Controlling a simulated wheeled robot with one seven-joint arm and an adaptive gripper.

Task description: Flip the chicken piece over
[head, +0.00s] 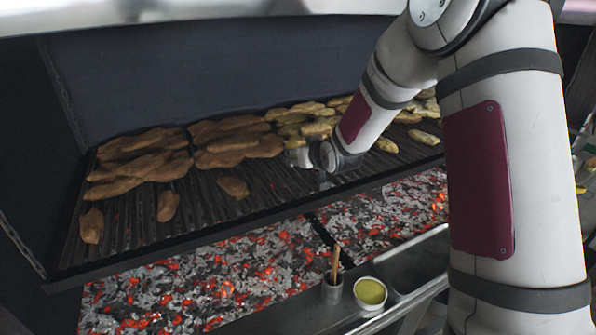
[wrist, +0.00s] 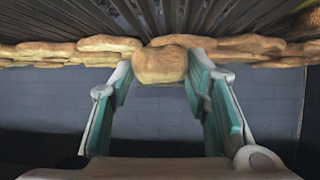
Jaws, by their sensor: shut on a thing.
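My gripper (wrist: 162,72) is shut on a browned chicken piece (wrist: 160,62), which sits between its two teal-lined fingers in the wrist view. In the head view my gripper (head: 300,154) is over the middle of the grill grate (head: 205,198), beside the piles of chicken. The held piece cannot be made out clearly there. It looks raised off the bars, but the exact gap cannot be told.
Browned pieces (head: 140,160) are heaped at the grate's left and back, with paler yellowish pieces (head: 315,128) further right. Single pieces lie at the front left. Glowing coals (head: 200,290) are below.

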